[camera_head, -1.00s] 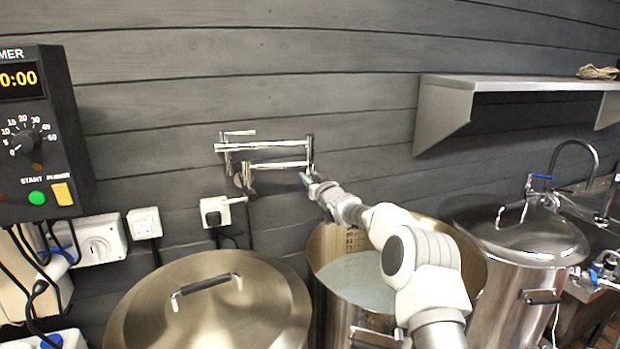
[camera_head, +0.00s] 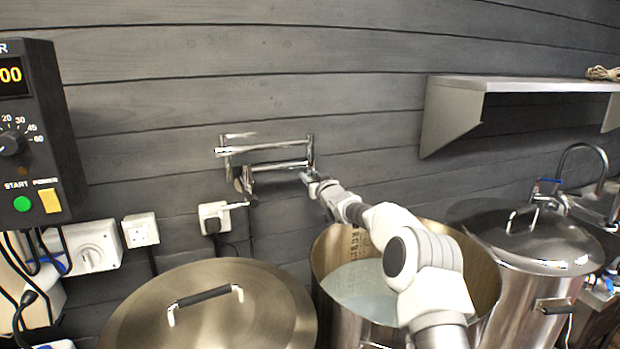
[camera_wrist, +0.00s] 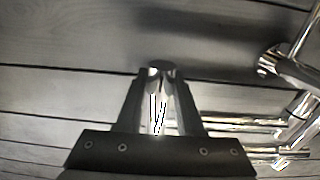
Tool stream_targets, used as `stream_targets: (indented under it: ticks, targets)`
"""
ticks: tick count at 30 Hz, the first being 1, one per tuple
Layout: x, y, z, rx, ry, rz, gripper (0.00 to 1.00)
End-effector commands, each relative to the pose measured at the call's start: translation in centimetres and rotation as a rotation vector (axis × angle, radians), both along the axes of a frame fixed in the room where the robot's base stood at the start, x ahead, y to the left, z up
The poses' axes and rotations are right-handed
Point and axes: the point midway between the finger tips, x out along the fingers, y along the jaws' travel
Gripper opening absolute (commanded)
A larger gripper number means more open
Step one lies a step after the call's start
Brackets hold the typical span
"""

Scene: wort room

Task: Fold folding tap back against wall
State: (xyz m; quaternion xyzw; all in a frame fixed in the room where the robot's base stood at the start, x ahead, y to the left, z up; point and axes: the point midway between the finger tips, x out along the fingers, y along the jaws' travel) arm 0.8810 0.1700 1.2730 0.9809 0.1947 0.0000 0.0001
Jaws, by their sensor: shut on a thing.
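The folding tap (camera_head: 265,148) is a chrome, jointed pipe on the dark plank wall, left of centre in the head view. Its two arms lie nearly level, one above the other, and meet at an upright joint at their right end. My gripper (camera_head: 307,176) is at that right end, just below the joint. In the wrist view my gripper (camera_wrist: 158,95) is shut on a shiny chrome piece of the tap (camera_wrist: 160,112) between its dark fingers. More chrome pipes and the round wall mount show at the right of that view. The exact contact is small in the head view.
An open kettle (camera_head: 335,255) with pale liquid stands under my arm. A lidded pot (camera_head: 250,310) is in front left and another lidded kettle (camera_head: 520,275) at right. A shelf (camera_head: 530,86) juts out at upper right. A timer box (camera_head: 35,130) and sockets (camera_head: 140,230) are at left.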

Motion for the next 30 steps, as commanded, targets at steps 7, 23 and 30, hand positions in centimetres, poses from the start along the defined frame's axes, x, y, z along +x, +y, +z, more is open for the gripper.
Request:
stream_targets:
  ticks: [7, 23, 30]
  targets:
    - [0.0, 0.0, 0.3, 0.002, -0.005, 0.0, 0.54]
    - [-0.5, -0.2, 0.0, -0.001, -0.001, 0.002, 0.66]
    - [-2.5, -1.0, -0.1, -0.002, -0.001, 0.001, 0.66]
